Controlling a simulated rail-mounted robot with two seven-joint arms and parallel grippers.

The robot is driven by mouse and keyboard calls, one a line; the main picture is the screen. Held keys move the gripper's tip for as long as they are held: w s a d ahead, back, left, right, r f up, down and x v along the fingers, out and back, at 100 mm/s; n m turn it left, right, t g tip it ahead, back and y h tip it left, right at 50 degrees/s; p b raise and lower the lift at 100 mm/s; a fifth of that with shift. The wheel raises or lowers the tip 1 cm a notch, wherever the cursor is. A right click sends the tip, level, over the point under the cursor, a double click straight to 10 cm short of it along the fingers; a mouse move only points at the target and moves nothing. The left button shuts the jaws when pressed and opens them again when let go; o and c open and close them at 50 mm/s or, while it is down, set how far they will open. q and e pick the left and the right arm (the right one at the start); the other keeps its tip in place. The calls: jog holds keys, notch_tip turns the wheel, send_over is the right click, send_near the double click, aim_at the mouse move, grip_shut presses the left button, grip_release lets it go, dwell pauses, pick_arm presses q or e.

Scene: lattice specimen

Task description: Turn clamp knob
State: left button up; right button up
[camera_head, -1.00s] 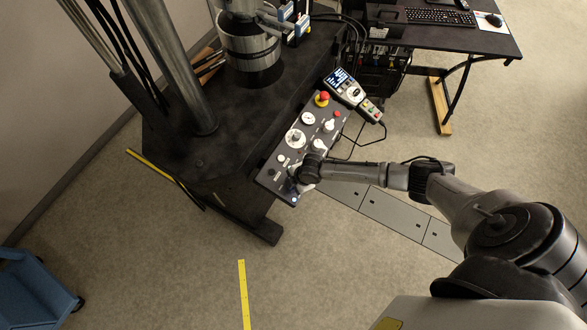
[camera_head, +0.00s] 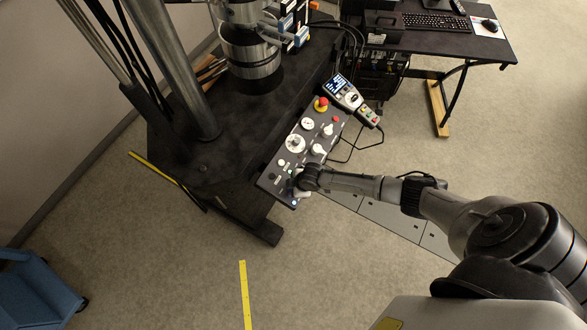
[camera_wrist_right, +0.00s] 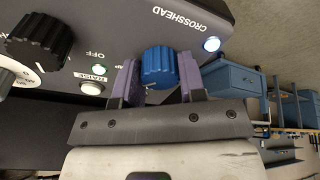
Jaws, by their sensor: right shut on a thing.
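A blue ribbed knob (camera_wrist_right: 158,67) stands out from the dark control panel (camera_wrist_right: 120,38) in the right wrist view. My right gripper (camera_wrist_right: 158,82) has its purple fingers on either side of this knob and is shut on it. The word CROSSHEAD is printed above the knob; any label of its own is hidden or unreadable. In the head view my right gripper (camera_head: 294,184) is at the near lower end of the control panel (camera_head: 286,147), and the knob is hard to make out there. My left gripper is not in view.
A black knob (camera_wrist_right: 38,40) and a lit RAISE button (camera_wrist_right: 92,88) are left of the fingers. A red emergency button (camera_head: 321,104) and a handheld pendant (camera_head: 352,95) are farther up. A blue cart (camera_head: 38,288) stands at lower left.

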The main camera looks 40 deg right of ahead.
jog(key=o, duration=0.9)
jog(key=shift+r, duration=0.1)
jog(key=shift+s+r, duration=0.15)
jog(key=shift+r, duration=0.1)
jog(key=p+v, duration=0.1)
jog(key=v, duration=1.2)
jog(key=shift+p, duration=0.4)
